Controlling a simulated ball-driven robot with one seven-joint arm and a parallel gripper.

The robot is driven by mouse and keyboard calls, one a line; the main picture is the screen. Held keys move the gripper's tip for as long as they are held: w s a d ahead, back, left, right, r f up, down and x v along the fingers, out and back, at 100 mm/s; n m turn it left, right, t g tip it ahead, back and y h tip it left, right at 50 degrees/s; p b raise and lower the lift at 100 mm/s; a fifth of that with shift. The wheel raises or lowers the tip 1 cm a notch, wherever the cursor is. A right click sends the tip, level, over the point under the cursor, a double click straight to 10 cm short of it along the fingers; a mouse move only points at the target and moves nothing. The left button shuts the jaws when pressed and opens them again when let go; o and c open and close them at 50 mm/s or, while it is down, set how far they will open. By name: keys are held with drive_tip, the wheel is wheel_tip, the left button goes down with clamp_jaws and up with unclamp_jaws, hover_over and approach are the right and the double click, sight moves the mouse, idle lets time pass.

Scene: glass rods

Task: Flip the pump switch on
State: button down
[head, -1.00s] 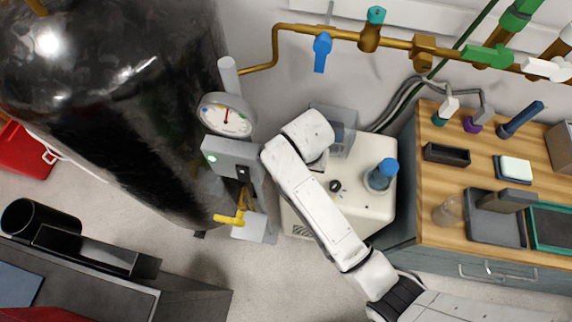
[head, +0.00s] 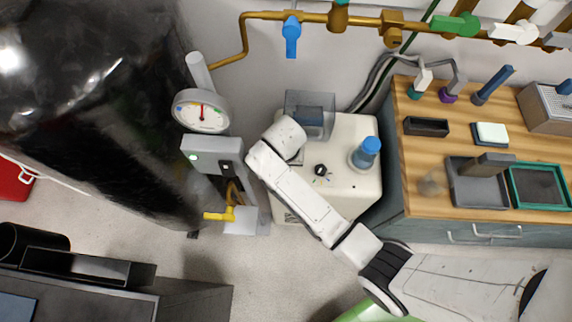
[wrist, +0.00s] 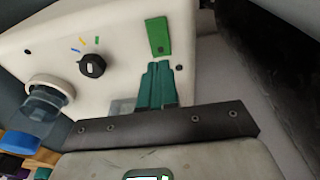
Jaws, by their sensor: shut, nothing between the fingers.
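The cream pump box (head: 352,130) stands right of the dark tank, with a black dial knob (head: 320,170) and a blue-capped bottle (head: 365,153) on top. In the wrist view the same cream face (wrist: 120,35) shows the knob (wrist: 92,65) beside coloured marks. A small green plate (wrist: 159,36), perhaps the switch, sits on this face with a dark spot at its lower end. My gripper (wrist: 158,66) is shut and empty, its teal fingers just below the green plate in the picture. Whether they touch it I cannot tell. In the head view my arm hides the gripper.
A gauge (head: 201,111) stands above a grey box (head: 205,152) with a green light and black switch, left of my arm. A yellow valve handle (head: 220,214) is below. A wooden bench (head: 440,140) with trays stands right. Brass piping (head: 360,20) runs along the wall.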

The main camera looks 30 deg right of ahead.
drive_tip(key=shift+w+d+f, duration=0.15)
drive_tip(key=shift+w+f, duration=0.05)
drive_tip(key=shift+f, duration=1.1)
drive_tip(key=shift+w+d+f, duration=0.1)
drive_tip(key=shift+w+f, duration=0.05)
drive_tip(key=shift+f, duration=1.1)
drive_tip(key=shift+d+f, duration=0.1)
drive_tip(key=shift+f, duration=0.15)
drive_tip(key=shift+s, duration=0.15)
drive_tip(key=shift+s+a+r+p, duration=0.15)
drive_tip(key=shift+s+a+p, duration=0.35)
drive_tip(key=shift+p, duration=0.1)
drive_tip(key=shift+r, duration=0.1)
drive_tip(key=shift+r, duration=0.5)
wheel_tip(320, 180, up, 10)
drive_tip(key=shift+s+a+f, duration=0.2)
drive_tip(key=shift+s+a, duration=0.15)
drive_tip(key=shift+s, duration=0.1)
